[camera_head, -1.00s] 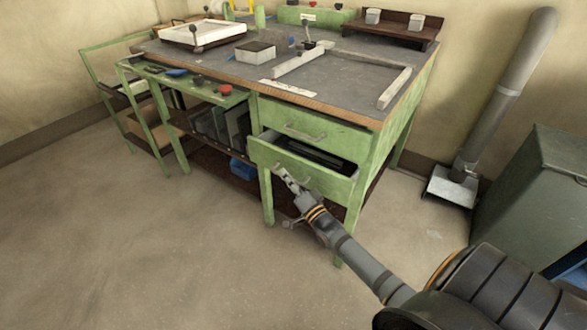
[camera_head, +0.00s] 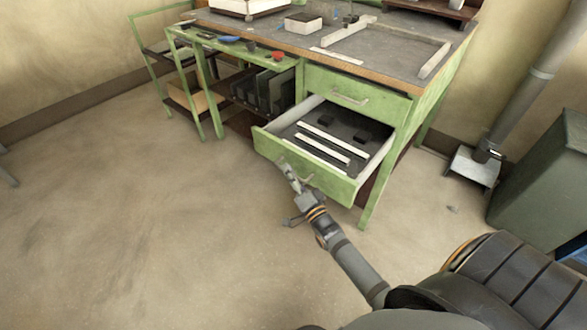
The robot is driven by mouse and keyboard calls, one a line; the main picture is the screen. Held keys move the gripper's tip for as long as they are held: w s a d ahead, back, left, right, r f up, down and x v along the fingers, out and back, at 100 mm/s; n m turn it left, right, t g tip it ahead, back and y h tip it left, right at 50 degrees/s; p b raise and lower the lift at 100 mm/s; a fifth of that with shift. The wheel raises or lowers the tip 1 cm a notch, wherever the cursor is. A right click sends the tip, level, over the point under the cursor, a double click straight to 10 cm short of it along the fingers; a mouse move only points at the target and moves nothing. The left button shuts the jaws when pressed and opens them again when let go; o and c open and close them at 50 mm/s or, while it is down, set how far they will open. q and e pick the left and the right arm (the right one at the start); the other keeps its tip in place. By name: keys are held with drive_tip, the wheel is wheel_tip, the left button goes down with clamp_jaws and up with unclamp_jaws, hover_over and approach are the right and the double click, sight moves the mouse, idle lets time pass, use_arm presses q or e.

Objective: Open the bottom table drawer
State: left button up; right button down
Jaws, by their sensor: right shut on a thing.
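The bottom drawer (camera_head: 335,184) of the green table stands pulled well out, below the shut top drawer (camera_head: 352,93). Inside it lie two light bars (camera_head: 322,150) and several dark blocks on a dark liner. My right gripper (camera_head: 289,176) is at the drawer's green front panel, shut on its handle (camera_head: 303,179), which the fingers partly hide. My left gripper is not in view.
The table top (camera_head: 378,48) holds a light frame, a small box and a white-topped tray. A shelf with dark upright panels (camera_head: 265,88) is left of the drawers. A grey-green cabinet (camera_head: 545,175) and a pipe stand on the right. The floor in front is clear.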

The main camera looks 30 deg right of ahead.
drive_tip(key=shift+s+a+f, duration=0.1)
drive_tip(key=shift+s+a, duration=0.05)
drive_tip(key=shift+a, duration=0.2)
drive_tip(key=c, duration=1.4)
unclamp_jaws()
drive_tip(key=v, duration=1.2)
